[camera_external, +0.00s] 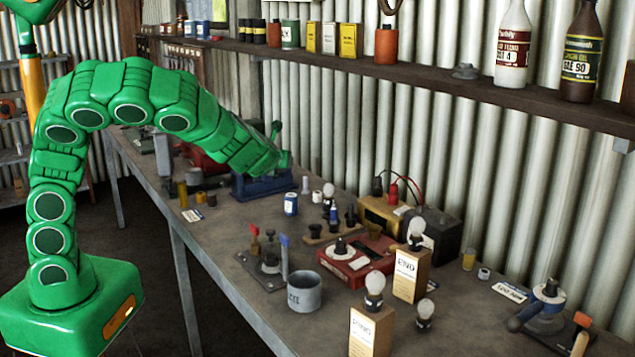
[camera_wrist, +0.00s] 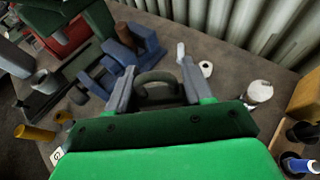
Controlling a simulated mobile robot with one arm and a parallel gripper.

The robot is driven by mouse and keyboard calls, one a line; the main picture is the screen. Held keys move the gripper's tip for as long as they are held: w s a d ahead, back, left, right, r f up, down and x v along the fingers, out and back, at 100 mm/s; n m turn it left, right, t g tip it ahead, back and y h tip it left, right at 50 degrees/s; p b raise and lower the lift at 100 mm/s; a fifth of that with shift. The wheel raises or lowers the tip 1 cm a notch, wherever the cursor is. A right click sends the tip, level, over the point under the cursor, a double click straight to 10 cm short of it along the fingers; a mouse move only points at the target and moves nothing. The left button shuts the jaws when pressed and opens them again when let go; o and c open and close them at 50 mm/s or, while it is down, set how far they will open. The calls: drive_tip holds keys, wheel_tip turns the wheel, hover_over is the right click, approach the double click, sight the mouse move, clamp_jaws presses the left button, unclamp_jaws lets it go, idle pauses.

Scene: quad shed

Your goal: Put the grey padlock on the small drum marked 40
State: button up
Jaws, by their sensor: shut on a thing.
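My gripper (camera_external: 284,160) is at the far part of the bench, over or just beside a blue vise (camera_external: 262,187). In the wrist view its two grey fingers (camera_wrist: 158,68) are shut on a dark grey thing with a curved, loop-like edge, which looks like the grey padlock (camera_wrist: 157,78). Its lower part is hidden by my gripper. In the outside view the padlock cannot be made out. A grey, open-topped round container (camera_external: 304,292) with unclear lettering stands near the front edge of the bench. I cannot read a 40 on any drum.
The blue vise shows beyond the fingers in the wrist view (camera_wrist: 146,42). A blue-white can (camera_external: 291,204) and a small white roll (camera_external: 317,196) stand to the right. Bulb-topped boxes (camera_external: 410,275), a red box (camera_external: 352,266) and batteries (camera_external: 435,235) crowd the nearer bench.

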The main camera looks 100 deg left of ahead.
hover_over(292, 194)
drive_tip(key=a, duration=0.1)
drive_tip(key=shift+a+f, duration=0.1)
drive_tip(key=shift+f, duration=2.45)
drive_tip(key=shift+s+f, duration=0.1)
drive_tip(key=shift+f, duration=1.3)
drive_tip(key=shift+f, duration=0.1)
drive_tip(key=o, duration=1.1)
drive_tip(key=shift+d+r, duration=0.4)
drive_tip(key=shift+d, duration=0.2)
drive_tip(key=shift+v, duration=5.35)
